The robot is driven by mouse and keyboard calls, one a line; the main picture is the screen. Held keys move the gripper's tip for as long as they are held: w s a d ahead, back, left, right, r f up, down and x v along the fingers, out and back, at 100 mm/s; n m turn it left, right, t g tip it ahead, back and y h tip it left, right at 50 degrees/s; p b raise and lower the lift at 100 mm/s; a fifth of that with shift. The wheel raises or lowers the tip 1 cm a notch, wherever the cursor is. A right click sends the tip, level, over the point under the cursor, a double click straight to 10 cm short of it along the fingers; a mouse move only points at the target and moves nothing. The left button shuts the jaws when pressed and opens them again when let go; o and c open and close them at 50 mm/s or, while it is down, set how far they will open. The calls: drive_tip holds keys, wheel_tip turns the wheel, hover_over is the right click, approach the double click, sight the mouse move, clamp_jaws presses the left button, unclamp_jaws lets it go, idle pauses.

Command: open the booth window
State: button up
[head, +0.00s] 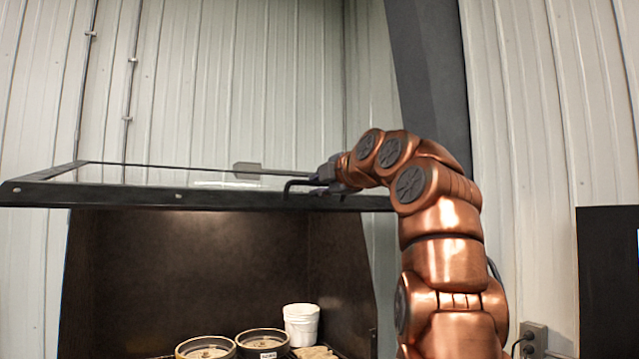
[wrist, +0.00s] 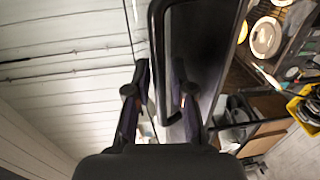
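The booth window (head: 110,192) is a black-framed glass pane, raised to about level above the dark booth (head: 200,260). Its black bar handle (head: 297,182) stands out from the front edge, toward the right. My gripper (head: 328,178) is at the right end of that handle in the head view. In the wrist view the handle (wrist: 156,60) runs between the two fingers of my gripper (wrist: 160,68). The fingers are apart, one on each side of the bar, with gaps showing. Contact with the bar cannot be made out.
Inside the booth are two round pans (head: 262,343) and a white bucket (head: 301,325). A dark slanted post (head: 425,70) stands behind my arm. A black panel (head: 605,280) is at far right. A yellow bin (wrist: 300,112) shows in the wrist view.

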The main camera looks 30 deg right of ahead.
clamp_jaws()
drive_tip(key=shift+f, duration=0.1)
idle(0.4)
